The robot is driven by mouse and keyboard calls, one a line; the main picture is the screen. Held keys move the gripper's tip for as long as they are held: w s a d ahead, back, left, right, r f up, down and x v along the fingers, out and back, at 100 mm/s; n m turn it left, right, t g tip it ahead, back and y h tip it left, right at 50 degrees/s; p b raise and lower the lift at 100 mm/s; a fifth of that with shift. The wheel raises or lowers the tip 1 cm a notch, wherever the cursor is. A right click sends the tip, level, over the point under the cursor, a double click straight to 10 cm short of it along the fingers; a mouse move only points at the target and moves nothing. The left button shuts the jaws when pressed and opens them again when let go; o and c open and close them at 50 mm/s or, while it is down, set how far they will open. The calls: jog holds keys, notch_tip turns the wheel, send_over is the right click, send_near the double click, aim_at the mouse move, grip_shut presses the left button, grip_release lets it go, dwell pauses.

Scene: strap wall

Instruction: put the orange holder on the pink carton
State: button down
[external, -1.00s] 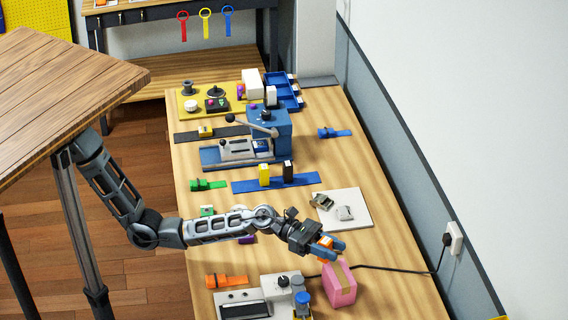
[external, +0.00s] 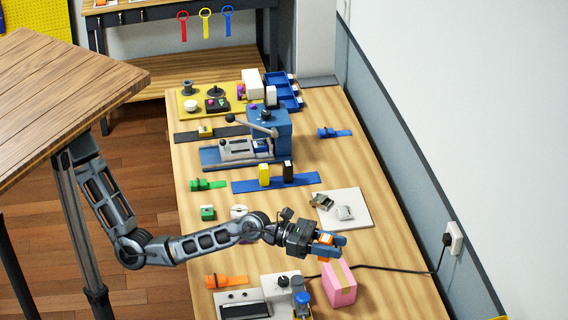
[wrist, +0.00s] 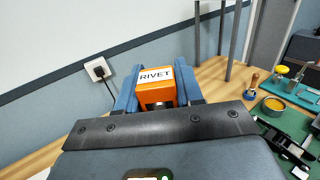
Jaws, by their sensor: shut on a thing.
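The orange holder (wrist: 157,87) is between the two blue fingers of my gripper (wrist: 158,92) in the wrist view. It carries a white label reading RIVET. In the external view my gripper (external: 328,245) is shut on the orange holder (external: 325,241), much of which the fingers hide. My gripper and the holder appear just above and behind the carton's top. I cannot tell whether the holder touches it. The carton does not show in the wrist view.
A grey-white machine (external: 268,297) with a blue knob stands left of the carton. A white plate (external: 350,222) with small metal parts lies behind. A black cable (external: 400,270) runs right to the wall socket (external: 455,238).

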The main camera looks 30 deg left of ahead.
jog(key=s+f+n+t+b, duration=0.1)
jog(key=t, duration=0.1)
jog(key=n+t+y, duration=0.1)
send_over(346, 274)
notch_tip(346, 274, down, 9)
jog(key=shift+w+b, duration=0.1)
jog(key=shift+b, duration=0.25)
jog(key=shift+f, duration=1.95)
jog(key=shift+f+b, duration=0.2)
jog(key=shift+b, duration=0.1)
jog(key=c, duration=0.7)
grip_release()
jog(key=shift+r, duration=0.1)
